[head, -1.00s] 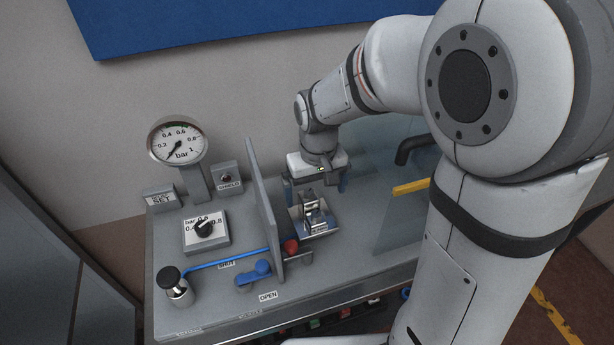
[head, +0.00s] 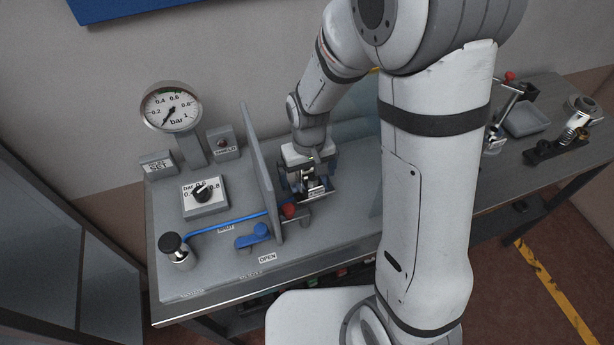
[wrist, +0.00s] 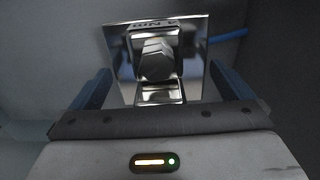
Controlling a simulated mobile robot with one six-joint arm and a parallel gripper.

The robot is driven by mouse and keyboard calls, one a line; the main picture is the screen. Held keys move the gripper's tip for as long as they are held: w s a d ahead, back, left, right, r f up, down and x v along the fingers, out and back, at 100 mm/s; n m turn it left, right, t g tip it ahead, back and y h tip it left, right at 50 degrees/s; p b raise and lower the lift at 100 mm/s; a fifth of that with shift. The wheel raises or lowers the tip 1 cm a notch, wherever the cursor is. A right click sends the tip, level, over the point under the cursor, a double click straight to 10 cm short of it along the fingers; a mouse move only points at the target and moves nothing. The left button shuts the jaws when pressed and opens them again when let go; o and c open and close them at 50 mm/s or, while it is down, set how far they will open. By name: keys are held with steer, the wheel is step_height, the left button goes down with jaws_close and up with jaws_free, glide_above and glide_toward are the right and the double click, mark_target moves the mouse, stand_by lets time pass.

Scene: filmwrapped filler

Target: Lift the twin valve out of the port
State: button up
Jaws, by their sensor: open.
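The twin valve (wrist: 157,60) is a shiny metal block with a hexagonal part, standing on a mirror-like square plate in the wrist view. In the head view the valve (head: 313,187) sits just right of the grey upright panel, partly hidden by my gripper (head: 305,178). My gripper is open and points down over the valve. In the wrist view its two blue fingers (wrist: 157,92) stand to the left and right of the valve, with gaps showing. The port beneath the valve is hidden.
The grey upright panel (head: 258,170) stands close left of my gripper. A red knob (head: 289,211) and a blue lever (head: 252,237) are near the front. A pressure gauge (head: 171,106), a dial box (head: 205,197) and a black-capped fitting (head: 176,251) stand on the left.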

steer(key=c, duration=1.3)
steer(key=shift+c, duration=0.8)
steer(key=shift+r, duration=0.15)
